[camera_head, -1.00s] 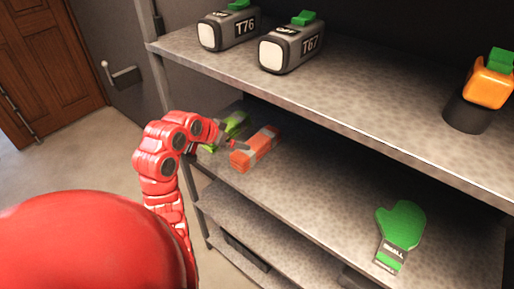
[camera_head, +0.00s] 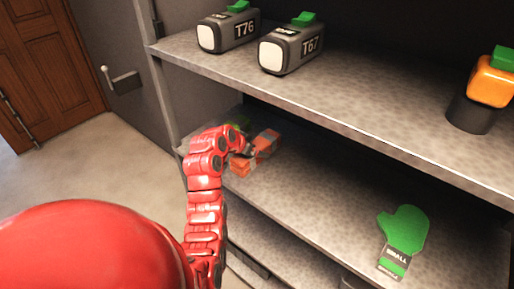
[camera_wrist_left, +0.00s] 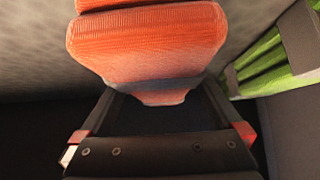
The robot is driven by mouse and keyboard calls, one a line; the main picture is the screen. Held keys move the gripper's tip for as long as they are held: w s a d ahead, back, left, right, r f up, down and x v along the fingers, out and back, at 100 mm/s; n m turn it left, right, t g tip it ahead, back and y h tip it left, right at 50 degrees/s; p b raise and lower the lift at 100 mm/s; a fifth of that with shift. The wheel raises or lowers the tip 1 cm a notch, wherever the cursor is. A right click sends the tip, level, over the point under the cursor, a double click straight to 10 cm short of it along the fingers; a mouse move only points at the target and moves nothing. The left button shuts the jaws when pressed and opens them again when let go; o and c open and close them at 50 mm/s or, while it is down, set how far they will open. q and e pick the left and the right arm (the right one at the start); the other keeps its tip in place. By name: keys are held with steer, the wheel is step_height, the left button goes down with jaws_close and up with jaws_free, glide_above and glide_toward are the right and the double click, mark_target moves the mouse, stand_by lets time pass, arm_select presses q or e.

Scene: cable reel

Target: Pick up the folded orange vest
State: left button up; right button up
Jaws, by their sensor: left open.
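The folded orange vest (camera_head: 266,143) lies on the middle shelf, partly hidden behind my left gripper (camera_head: 243,150). I cannot tell whether the fingers touch the vest. My right gripper is not in view.
A green folded item (camera_wrist_left: 265,62) lies close to the vest's right in the left wrist view. A green mitten (camera_head: 404,232) lies further right on the middle shelf. The upper shelf (camera_head: 350,95) overhangs and bears grey boxes marked T76 (camera_head: 228,32) and T67 (camera_head: 291,50).

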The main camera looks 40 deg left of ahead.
arm_select(q)
steer(key=shift+x, duration=0.85)
steer(key=c, duration=1.4)
